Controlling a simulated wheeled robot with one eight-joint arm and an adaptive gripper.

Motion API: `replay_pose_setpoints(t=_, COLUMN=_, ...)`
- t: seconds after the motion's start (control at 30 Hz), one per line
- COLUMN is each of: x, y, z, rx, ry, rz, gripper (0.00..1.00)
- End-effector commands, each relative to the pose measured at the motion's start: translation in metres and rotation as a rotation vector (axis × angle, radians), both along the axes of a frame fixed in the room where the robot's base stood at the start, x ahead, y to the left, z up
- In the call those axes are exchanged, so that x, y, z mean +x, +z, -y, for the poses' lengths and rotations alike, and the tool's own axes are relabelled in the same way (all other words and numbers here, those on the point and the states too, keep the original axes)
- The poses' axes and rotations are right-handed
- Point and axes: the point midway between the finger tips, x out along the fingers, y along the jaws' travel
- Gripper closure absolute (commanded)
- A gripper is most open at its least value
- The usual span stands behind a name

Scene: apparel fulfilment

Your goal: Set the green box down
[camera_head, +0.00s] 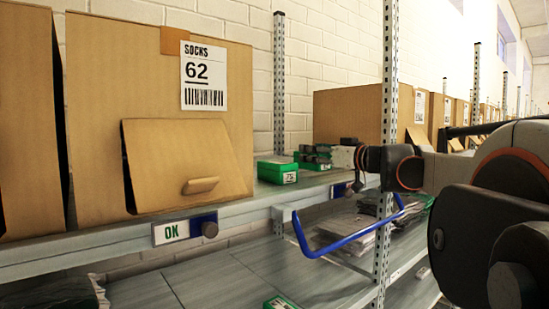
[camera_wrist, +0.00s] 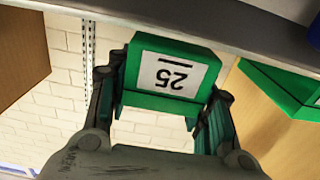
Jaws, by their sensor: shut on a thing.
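My gripper (camera_head: 322,154) is shut on a green box (camera_head: 303,163) at the upper shelf, in the middle of the head view. In the wrist view the gripper (camera_wrist: 166,92) has a finger on each side of the green box (camera_wrist: 160,102), whose white label with an upside-down number faces the camera. In the head view the fingers hide much of the held box. I cannot tell whether its underside touches the shelf.
A second green box (camera_head: 277,171) sits on the upper shelf (camera_head: 240,206), left of my gripper. A large "SOCKS 62" carton (camera_head: 95,110) stands farther left. Another carton (camera_head: 345,113) stands behind my gripper. A metal post (camera_head: 390,80) and a blue bar (camera_head: 345,241) are close by.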

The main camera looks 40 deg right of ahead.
Motion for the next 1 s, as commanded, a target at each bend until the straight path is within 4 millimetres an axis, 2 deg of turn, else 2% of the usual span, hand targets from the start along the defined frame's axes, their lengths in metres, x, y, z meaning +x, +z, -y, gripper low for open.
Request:
replay_pose_setpoints(t=0.13, x=0.0, y=-0.014, z=0.0, rx=0.0, ry=0.0, rz=0.0, gripper=0.8)
replay_pose_setpoints(t=0.53, x=0.0, y=-0.019, z=0.0, rx=0.0, ry=0.0, rz=0.0, gripper=0.8)
replay_pose_setpoints(t=0.57, x=0.0, y=-0.019, z=0.0, rx=0.0, ry=0.0, rz=0.0, gripper=0.46)
replay_pose_setpoints(t=0.6, x=0.0, y=-0.018, z=0.0, rx=0.0, ry=0.0, rz=0.0, gripper=0.37)
replay_pose_setpoints(t=0.63, x=0.0, y=-0.018, z=0.0, rx=0.0, ry=0.0, rz=0.0, gripper=0.33)
replay_pose_setpoints(t=1.0, x=0.0, y=-0.017, z=0.0, rx=0.0, ry=0.0, rz=0.0, gripper=0.33)
